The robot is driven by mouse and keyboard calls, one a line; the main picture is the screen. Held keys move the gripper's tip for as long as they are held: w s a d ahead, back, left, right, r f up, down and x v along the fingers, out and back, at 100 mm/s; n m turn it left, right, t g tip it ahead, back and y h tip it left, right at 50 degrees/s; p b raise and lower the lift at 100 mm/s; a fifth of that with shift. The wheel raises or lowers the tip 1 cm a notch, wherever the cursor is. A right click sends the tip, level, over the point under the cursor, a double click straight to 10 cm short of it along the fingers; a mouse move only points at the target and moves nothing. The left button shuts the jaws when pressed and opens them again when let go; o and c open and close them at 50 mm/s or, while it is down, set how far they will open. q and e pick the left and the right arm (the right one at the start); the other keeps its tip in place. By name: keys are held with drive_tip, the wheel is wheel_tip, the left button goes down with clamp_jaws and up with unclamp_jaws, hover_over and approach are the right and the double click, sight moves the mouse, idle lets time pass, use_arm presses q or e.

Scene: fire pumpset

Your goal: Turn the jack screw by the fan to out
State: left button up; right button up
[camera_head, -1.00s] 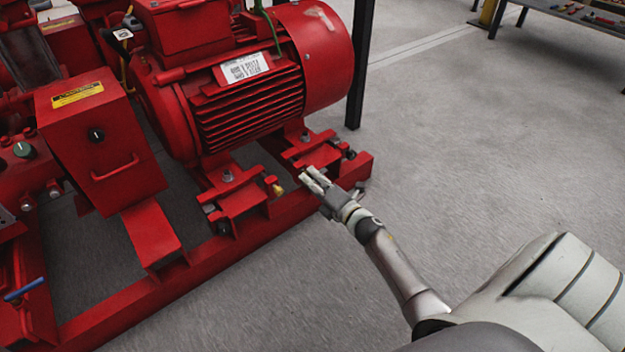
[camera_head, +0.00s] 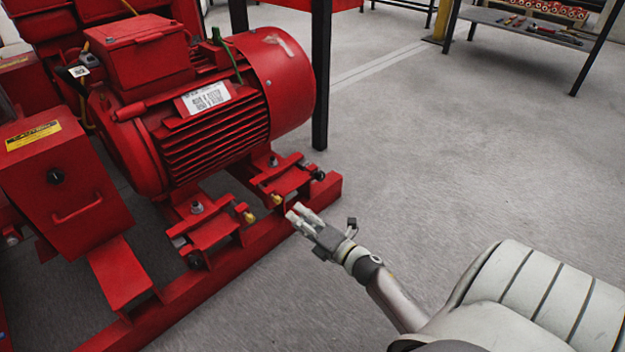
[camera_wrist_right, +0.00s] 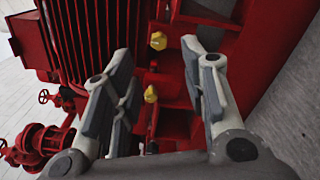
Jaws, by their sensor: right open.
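The red motor (camera_head: 215,110) has its rounded fan cover (camera_head: 285,80) at the right end. Two brass-yellow jack screws show at its feet: one nearer the fan (camera_head: 277,199), one farther left (camera_head: 248,217). My right gripper (camera_head: 292,213) is open, its fingertips just in front of the fan-side screw and apart from it. In the right wrist view, two yellow screw heads, an upper (camera_wrist_right: 158,40) and a lower (camera_wrist_right: 151,93), appear between the open fingers (camera_wrist_right: 155,58). I cannot tell a screw's turn position. My left gripper is out of view.
The red base rail (camera_head: 325,190) runs below the screws. A black post (camera_head: 321,75) stands behind the fan end. The grey floor (camera_head: 450,150) to the right is clear, up to a shelf (camera_head: 530,25) with tools.

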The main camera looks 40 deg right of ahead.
drive_tip(key=shift+s+d, duration=0.2)
drive_tip(key=shift+s, duration=2.15)
